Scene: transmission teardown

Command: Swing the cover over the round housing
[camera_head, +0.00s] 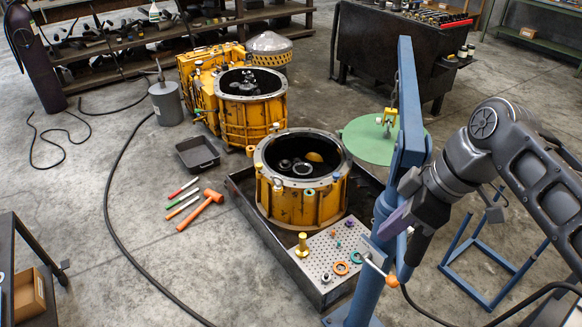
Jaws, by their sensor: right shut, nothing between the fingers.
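The round housing (300,205) is a yellow drum with an open top and a grey flanged rim, showing dark inner parts. The disc is beside the housing, not over it; a small gap shows between them in the picture. My right gripper (406,258) is shut and empty beside the blue crane post (372,265), near an orange-tipped handle (389,279). The post partly hides the gripper's fingers. My left gripper is not in view.
The housing stands in a dark tray (241,211) with a perforated plate (313,266) of small parts in front. Another yellow housing (252,115) stands behind. A hammer (204,205) and tools lie on the left floor. A dark cabinet (385,55) stands at the back.

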